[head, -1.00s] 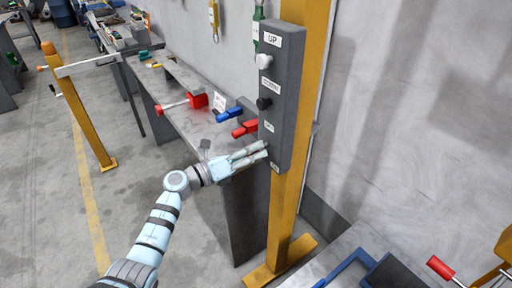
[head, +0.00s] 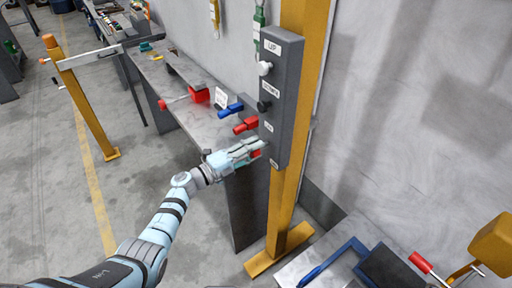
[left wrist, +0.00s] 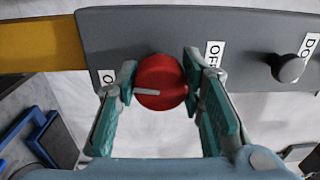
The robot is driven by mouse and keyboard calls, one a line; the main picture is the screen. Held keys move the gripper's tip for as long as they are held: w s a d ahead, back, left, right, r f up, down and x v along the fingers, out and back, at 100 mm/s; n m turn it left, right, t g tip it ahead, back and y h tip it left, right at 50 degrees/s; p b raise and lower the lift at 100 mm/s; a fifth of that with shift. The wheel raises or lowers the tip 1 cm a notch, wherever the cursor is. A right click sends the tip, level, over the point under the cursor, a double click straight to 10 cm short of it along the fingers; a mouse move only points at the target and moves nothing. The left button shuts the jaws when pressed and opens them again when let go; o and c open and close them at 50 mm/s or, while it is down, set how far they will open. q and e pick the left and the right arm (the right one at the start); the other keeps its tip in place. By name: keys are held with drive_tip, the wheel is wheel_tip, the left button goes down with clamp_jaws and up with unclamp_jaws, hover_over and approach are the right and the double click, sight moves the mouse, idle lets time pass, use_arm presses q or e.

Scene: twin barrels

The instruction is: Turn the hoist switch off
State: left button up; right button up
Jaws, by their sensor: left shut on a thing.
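The grey hoist control box (head: 286,95) is fixed to a yellow post and carries a white, a black and a red control. The red rotary knob (left wrist: 160,85) is near the box's lower end and shows a pale pointer line towards the left in the left wrist view. My left gripper (left wrist: 158,68) is shut on this knob, one finger on each side. Its fingers partly cover the white labels beside the knob, one starting with O and one reading OF. In the head view the left gripper (head: 258,146) largely hides the knob. My right gripper is not in view.
The yellow post (head: 287,200) stands on a floor foot beside a grey workbench (head: 205,122) with red and blue handled items. A second bench with a blue frame (head: 330,262) is at lower right. Open floor lies left of my arm.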

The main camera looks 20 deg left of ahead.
use_arm(q)
drive_tip(key=shift+n+p, duration=0.3)
drive_tip(key=shift+n, duration=0.6)
drive_tip(key=o, duration=1.2)
drive_tip(key=shift+a, duration=0.15)
drive_tip(key=shift+s+a+f, duration=0.1)
drive_tip(key=shift+s, duration=0.05)
drive_tip(key=v, duration=1.1)
drive_tip(key=shift+s+a, duration=0.2)
drive_tip(key=shift+s, duration=0.1)
